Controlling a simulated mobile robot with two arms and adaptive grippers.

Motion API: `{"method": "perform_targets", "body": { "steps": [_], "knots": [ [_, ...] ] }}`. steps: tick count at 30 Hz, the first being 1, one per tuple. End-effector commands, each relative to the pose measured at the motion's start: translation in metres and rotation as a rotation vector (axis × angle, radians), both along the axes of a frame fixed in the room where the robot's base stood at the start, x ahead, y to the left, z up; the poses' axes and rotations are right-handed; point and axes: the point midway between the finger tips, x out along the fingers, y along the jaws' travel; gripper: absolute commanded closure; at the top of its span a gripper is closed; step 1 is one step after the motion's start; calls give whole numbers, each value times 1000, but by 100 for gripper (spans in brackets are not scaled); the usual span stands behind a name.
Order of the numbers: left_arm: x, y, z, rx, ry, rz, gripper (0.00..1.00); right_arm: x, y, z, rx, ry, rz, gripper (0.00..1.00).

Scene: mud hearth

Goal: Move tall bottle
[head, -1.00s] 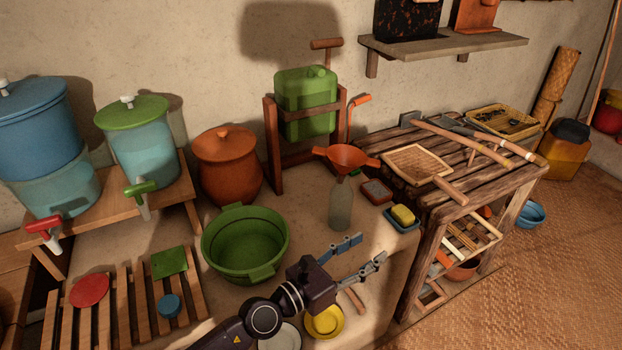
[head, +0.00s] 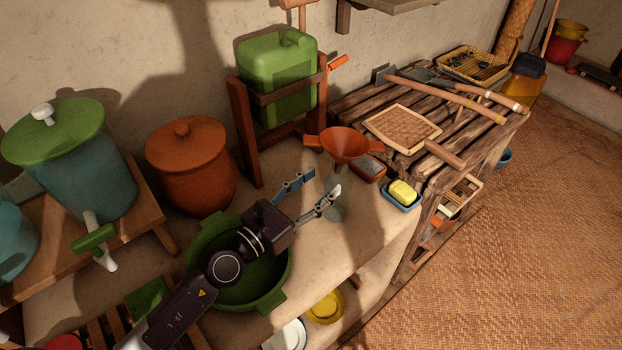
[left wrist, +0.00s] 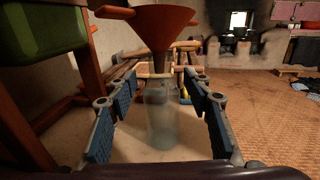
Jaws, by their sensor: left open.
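The tall bottle (head: 338,200) is pale, translucent glass and stands upright on the clay counter. An orange funnel (head: 345,145) sits in its mouth. My left gripper (head: 322,186) is open, with its fingers pointing at the bottle. In the left wrist view the bottle (left wrist: 160,118) shows between and beyond the two blue-padded fingers (left wrist: 158,125), with the funnel (left wrist: 160,25) above. In the head view one finger overlaps the bottle's side; I cannot tell whether they touch. My right gripper is not in view.
A green basin (head: 270,300) lies under my left arm. A soap dish with yellow soap (head: 403,193) and a reddish dish (head: 368,168) stand right of the bottle. A green jerrycan (head: 280,75) in a wooden stand is behind. The counter's front edge is close.

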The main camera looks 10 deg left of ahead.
Motion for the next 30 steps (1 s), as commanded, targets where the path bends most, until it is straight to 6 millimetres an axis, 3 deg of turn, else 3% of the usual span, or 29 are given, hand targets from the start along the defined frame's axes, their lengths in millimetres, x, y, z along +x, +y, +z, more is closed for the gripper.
{"method": "perform_targets", "body": {
  "steps": [3, 6, 21, 30],
  "knots": [
    [0, 0, 0, 0, 0, 0, 54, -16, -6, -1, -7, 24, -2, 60],
    [1, -1, 0, 0, 0, 1, 54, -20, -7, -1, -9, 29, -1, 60],
    [53, -39, 1, -1, -2, 1, 54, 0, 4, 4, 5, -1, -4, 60],
    [63, -47, 0, -1, 1, 1, 54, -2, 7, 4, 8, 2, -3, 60]
  ]
}}
